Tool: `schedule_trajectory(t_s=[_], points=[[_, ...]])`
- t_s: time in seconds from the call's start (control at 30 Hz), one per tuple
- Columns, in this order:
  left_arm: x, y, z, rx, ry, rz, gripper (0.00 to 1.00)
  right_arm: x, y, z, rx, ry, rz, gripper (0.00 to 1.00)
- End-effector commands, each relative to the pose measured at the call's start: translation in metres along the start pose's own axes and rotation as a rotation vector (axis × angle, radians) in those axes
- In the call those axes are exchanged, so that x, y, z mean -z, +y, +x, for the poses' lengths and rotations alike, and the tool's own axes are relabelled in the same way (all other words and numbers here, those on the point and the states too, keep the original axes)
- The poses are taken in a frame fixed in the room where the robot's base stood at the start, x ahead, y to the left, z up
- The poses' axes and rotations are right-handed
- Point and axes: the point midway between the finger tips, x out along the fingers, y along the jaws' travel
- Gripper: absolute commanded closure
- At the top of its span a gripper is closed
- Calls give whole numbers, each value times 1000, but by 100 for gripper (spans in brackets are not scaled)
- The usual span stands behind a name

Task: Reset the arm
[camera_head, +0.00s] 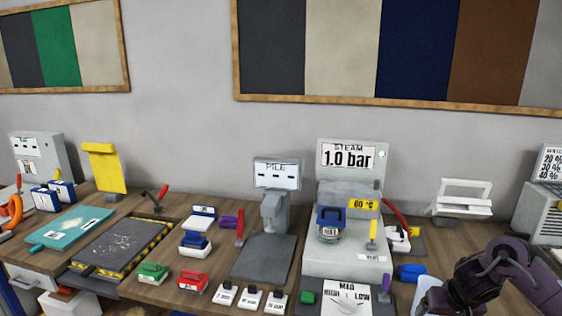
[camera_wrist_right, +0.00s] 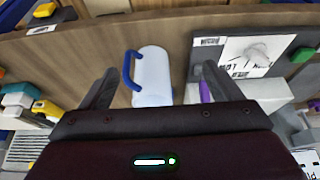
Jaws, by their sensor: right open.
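My right arm (camera_head: 500,268) is bent at the lower right of the head view, over the front right of the bench. In the right wrist view my right gripper (camera_wrist_right: 158,80) has its two dark fingers spread wide and holds nothing. A white jug (camera_wrist_right: 152,72) with a blue handle shows between and beyond the fingers, apart from both. In the head view part of a white object (camera_head: 424,292), likely the same jug, shows beside my arm. My left gripper is not in view.
The grey steam unit (camera_head: 345,258), marked 1.0 bar, stands left of my right arm. A pile gauge (camera_head: 277,172) stands further left.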

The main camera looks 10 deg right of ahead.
Motion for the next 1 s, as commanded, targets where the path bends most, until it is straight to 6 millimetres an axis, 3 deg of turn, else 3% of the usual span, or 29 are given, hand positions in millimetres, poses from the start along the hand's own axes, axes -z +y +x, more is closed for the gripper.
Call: schedule_trajectory(t_s=[0.33, 0.47, 0.67, 0.77, 0.87, 1.0], points=[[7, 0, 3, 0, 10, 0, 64, -18, -24, 44, 90, -38, -36, 15], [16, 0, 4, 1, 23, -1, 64, -33, -38, 72, 142, -56, -55, 15], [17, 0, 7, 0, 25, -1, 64, -67, -63, 129, 237, -78, -87, 15], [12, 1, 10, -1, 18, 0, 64, -96, -76, 168, 286, -86, -102, 15], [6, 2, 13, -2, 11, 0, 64, -143, -89, 216, 329, -92, -120, 15], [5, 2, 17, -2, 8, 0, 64, -229, -97, 281, 346, -93, -153, 15]])
